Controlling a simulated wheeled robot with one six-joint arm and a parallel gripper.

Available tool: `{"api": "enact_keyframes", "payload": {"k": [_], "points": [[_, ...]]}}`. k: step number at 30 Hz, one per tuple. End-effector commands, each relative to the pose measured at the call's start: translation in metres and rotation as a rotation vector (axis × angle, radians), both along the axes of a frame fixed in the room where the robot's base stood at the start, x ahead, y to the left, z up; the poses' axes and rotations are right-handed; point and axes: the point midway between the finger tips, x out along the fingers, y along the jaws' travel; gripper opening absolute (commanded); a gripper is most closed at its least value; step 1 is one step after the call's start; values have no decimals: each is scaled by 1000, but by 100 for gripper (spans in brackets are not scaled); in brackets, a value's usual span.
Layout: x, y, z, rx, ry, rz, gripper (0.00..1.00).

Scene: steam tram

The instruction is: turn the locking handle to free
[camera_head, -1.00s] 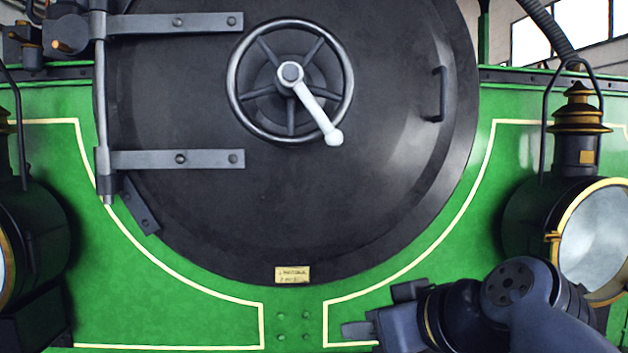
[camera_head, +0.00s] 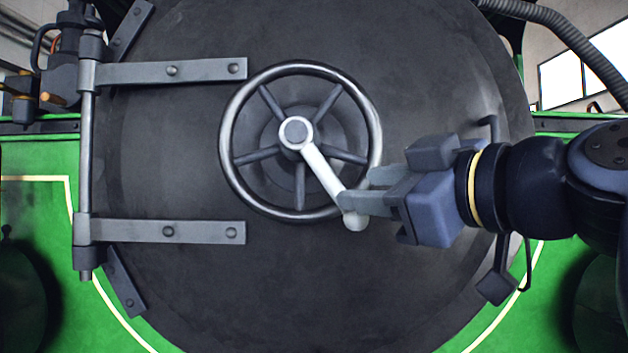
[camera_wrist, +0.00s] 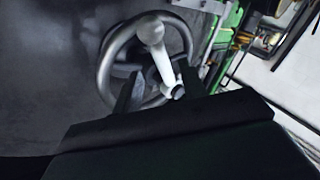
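The white locking handle (camera_head: 322,172) runs from the hub of the handwheel (camera_head: 226,137) down and right to a round knob (camera_head: 354,221). My gripper (camera_head: 357,190) has come in from the right at the knob end. Its lower finger crosses in front of the handle just above the knob; the upper finger is a little apart, to the right of the handle. In the wrist view the handle (camera_wrist: 162,62) shows between the two spread fingers (camera_wrist: 158,94), with a gap at the left finger. The gripper is open; I cannot tell whether a finger touches the handle.
The wheel sits on the round dark smokebox door (camera_head: 300,290), with two hinge straps (camera_head: 170,71) at the left. A door grip (camera_head: 489,128) is partly behind my gripper. Green tram front (camera_head: 30,250) surrounds the door. The door's lower face is clear.

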Motion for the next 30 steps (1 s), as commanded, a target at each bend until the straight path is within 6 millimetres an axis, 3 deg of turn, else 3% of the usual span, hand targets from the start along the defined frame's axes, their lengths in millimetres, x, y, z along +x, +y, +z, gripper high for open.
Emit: {"api": "enact_keyframes", "payload": {"k": [19,30], "points": [[55,42,2,1,3,4,40],[66,51,0,-1,1,0,40]]}}
